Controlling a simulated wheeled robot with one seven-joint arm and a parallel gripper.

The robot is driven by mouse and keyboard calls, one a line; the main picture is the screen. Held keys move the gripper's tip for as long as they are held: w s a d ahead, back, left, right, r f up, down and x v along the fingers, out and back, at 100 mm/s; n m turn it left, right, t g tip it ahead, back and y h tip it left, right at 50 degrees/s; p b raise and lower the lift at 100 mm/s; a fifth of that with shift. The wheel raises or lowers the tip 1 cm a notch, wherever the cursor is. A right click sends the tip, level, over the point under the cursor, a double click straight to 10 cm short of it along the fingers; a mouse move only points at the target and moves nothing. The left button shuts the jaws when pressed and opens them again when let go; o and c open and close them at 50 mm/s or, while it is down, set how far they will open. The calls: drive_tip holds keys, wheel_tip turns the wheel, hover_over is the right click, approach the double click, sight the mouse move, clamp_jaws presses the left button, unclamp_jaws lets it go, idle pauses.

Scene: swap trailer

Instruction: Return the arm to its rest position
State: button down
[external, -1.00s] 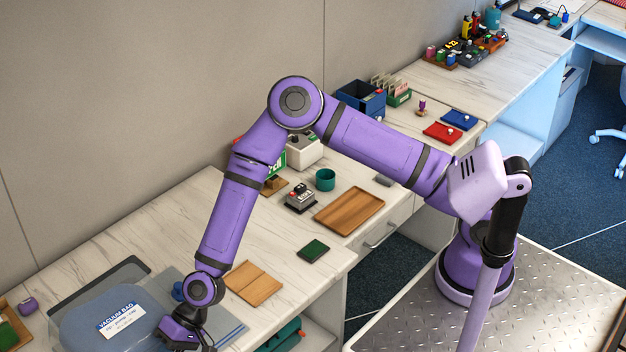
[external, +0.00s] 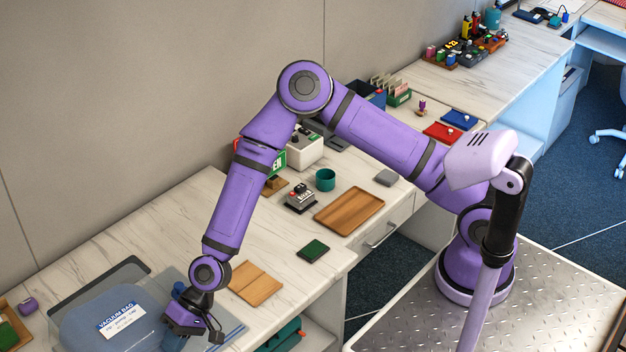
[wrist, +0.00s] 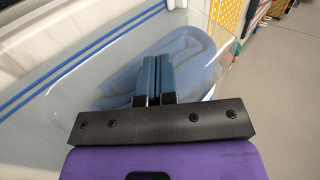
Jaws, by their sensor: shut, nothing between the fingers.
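My purple arm reaches left across the white marbled counter (external: 100,232). My gripper (external: 172,342) is low at the front left of the counter, beside the blue vacuum bag (external: 85,318) with its white label. In the wrist view my gripper (wrist: 153,72) shows its two blue fingers shut together with nothing between them. Behind the fingers is a clear bag (wrist: 70,90) with blue stripes and a folded pale blue cloth (wrist: 190,55) inside. I cannot tell whether the fingertips touch the bag.
A small grey device (external: 300,199) and a teal cup (external: 325,179) stand behind. The wall (external: 120,90) rises along the counter's back.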

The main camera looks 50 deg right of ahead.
drive_tip(key=w+d+r+n+t+h, duration=0.1)
drive_tip(key=w+d+r+t+h, duration=0.15)
drive_tip(key=d+r, duration=1.15)
drive_tip(key=w+d+r+n+t+h, duration=0.1)
drive_tip(key=w+d+r+n+h, duration=0.2)
drive_tip(key=d+r, duration=1.2)
drive_tip(key=s+d+r+m+t+h, duration=0.1)
drive_tip(key=s+d+r+m+h, duration=0.1)
drive_tip(key=s+d, duration=0.9)
drive_tip(key=s+d+r+m+h, duration=0.2)
drive_tip(key=s+d+r, duration=0.3)
drive_tip(key=s+d, duration=0.7)
drive_tip(key=d, duration=0.6)
drive_tip(key=shift+d+t, duration=0.25)
drive_tip(key=shift+t, duration=0.1)
